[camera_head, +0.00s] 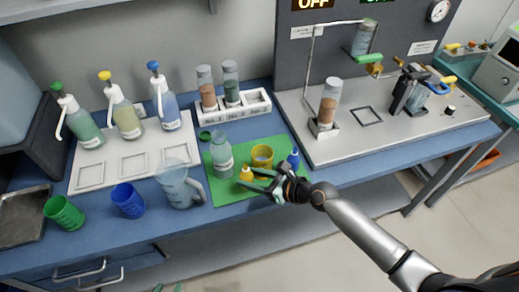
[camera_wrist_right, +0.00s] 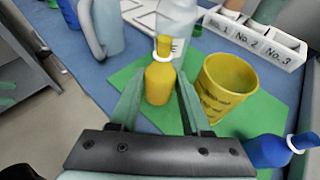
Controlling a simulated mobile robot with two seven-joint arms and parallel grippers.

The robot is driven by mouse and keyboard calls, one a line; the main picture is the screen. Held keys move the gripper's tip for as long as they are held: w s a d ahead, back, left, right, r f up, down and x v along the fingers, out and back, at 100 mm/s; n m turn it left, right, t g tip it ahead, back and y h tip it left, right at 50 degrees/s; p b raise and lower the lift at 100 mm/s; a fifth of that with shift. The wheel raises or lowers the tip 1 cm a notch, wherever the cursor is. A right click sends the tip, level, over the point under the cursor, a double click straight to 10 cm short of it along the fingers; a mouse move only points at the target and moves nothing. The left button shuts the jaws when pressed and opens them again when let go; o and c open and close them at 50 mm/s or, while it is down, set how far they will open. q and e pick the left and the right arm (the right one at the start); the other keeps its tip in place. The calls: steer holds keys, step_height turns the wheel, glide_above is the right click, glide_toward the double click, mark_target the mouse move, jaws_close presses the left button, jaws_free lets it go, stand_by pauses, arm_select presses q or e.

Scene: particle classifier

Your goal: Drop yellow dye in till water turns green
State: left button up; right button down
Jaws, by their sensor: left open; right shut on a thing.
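A yellow cup (camera_head: 262,157) stands close right of the yellow bottle. A clear jug (camera_head: 178,186), a blue cup (camera_head: 128,201) and a green cup (camera_head: 64,213) stand left. A numbered rack (camera_head: 258,102) and pump bottles (camera_head: 126,118) stand behind.

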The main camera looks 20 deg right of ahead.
mark_target(251, 172)
arm_select(q)
steer(key=shift+w+a, duration=0.25)
steer(key=shift+w, duration=0.1)
arm_select(e)
steer(key=shift+w+a, duration=0.35)
steer(key=shift+r, duration=0.1)
steer(key=shift+m+y, duration=0.5)
steer(key=shift+m, duration=0.1)
steer(key=r, duration=0.4)
steer(key=shift+w+d+p, duration=0.25)
steer(key=shift+d+p, duration=0.05)
steer(key=shift+d, duration=0.1)
steer(key=shift+d+r, duration=0.1)
steer(key=shift+r, duration=0.3)
arm_select(q)
steer(key=shift+r, duration=0.35)
arm_select(e)
steer(key=m+y, duration=0.1)
steer(key=w+d+r+m+y, duration=0.1)
steer(key=m, duration=0.1)
steer(key=d+m+g+y, duration=0.1)
steer(key=m, duration=0.1)
steer(key=shift+w+r, duration=0.2)
steer(key=shift+w, duration=0.05)
steer(key=shift+s+a+r+m+y, duration=0.15)
steer(key=shift+r+m+y, duration=0.1)
steer(key=shift+m+y, duration=0.4)
stand_by(0.6)
